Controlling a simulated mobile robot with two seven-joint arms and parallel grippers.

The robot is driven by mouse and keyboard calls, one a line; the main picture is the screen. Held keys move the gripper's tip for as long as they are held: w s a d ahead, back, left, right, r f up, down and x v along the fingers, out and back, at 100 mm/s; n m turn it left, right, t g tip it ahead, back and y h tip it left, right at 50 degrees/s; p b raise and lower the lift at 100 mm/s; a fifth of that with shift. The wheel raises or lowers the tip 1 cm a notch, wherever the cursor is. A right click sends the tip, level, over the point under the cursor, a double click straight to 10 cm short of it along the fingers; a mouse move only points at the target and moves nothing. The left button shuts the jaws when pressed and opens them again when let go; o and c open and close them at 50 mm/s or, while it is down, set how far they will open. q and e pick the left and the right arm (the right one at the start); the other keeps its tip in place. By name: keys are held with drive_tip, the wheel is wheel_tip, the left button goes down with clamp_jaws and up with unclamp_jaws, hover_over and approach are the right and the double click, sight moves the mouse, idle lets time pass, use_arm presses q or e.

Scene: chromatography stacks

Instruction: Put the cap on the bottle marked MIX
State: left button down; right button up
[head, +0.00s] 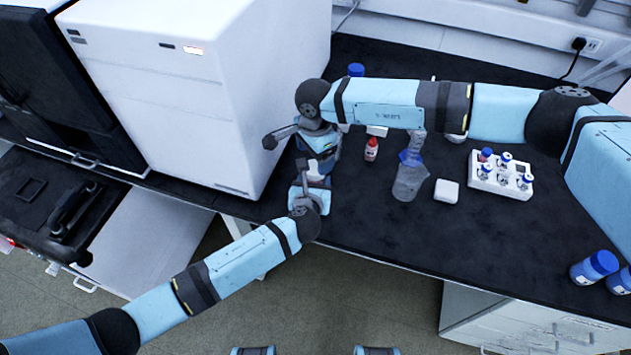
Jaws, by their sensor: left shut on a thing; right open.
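My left gripper (313,178) is at the bench's front edge, beside the white instrument. It is shut on a small pale thing (315,169) with a dark reddish spot, mostly hidden by the fingers; I cannot tell what it is. My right gripper (318,148) reaches down just above it, open, its fingers close to that thing. A small red-capped bottle (371,150) stands to the right. A clear bottle (408,183) with a blue top (410,158) stands further right and looks tilted. No MIX marking is readable, and I cannot pick out a loose cap for certain.
A white rack (484,183) holds several capped vials. A small white box (447,191) lies left of it. A blue-capped thing (356,70) stands behind my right arm. Blue-capped bottles (594,267) stand at right. The large white instrument (225,110) blocks the left; the front-middle bench is clear.

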sight(315, 167)
drive_tip(key=shift+c, duration=0.2)
drive_tip(key=shift+r, duration=0.1)
drive_tip(key=shift+c, duration=1.2)
wheel_tip(315, 167, up, 3)
drive_tip(key=n, duration=0.3)
drive_tip(key=shift+r, duration=0.1)
drive_tip(key=shift+f, duration=4)
